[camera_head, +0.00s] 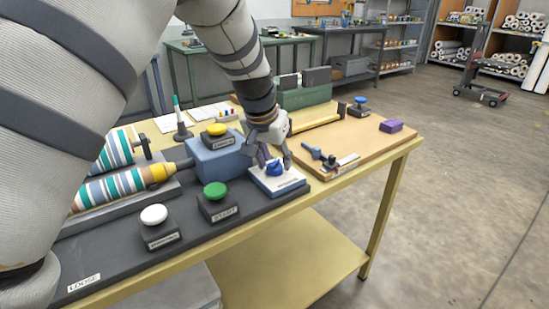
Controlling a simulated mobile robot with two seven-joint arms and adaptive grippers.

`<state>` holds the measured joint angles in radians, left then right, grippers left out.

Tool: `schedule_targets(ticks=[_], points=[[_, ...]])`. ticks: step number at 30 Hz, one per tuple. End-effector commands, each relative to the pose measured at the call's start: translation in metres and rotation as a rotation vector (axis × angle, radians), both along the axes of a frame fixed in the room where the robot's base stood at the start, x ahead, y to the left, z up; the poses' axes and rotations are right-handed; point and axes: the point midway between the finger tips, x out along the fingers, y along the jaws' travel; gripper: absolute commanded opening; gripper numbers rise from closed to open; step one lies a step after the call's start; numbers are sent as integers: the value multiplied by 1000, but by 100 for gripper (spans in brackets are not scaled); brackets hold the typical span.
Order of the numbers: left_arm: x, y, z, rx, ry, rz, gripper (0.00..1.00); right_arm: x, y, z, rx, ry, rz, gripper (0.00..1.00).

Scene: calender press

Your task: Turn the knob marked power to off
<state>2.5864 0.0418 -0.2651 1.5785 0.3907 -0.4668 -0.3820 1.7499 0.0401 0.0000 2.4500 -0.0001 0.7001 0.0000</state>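A small blue knob (274,167) sits on a white-topped, blue-sided plate (292,184) near the front edge of the dark panel. A small label lies on the plate in front of the knob, too small to read. My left gripper (275,158) reaches down from above, just over and behind the knob. Its fingers are spread apart and point down toward the knob. I cannot tell whether a finger touches it. No other knob marked power is readable. My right gripper is not in view.
Labelled push buttons stand nearby: green (215,190), white (154,215) and yellow (217,130), the last on a blue box (218,158). Striped rollers (120,185) lie left. A wooden board (350,140) carries a blue-handled tool (318,154) and purple block (391,126).

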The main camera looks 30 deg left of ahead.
Motion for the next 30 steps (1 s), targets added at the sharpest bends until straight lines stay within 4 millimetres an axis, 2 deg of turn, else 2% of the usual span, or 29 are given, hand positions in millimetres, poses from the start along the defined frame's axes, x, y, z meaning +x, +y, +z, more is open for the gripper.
schedule_targets(ticks=[1, 3, 4, 17, 30], points=[[0, 0, 0, 0, 0, 0, 23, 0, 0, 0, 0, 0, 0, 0], [0, 0, 0, 0, 1, 0, 7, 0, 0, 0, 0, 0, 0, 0], [0, 0, 0, 0, 1, 0, 5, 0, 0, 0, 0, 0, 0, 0], [0, -1, 0, 1, 2, 84, 5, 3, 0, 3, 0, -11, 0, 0], [0, -2, -3, 5, 6, 463, 5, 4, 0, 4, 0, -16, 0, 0]])
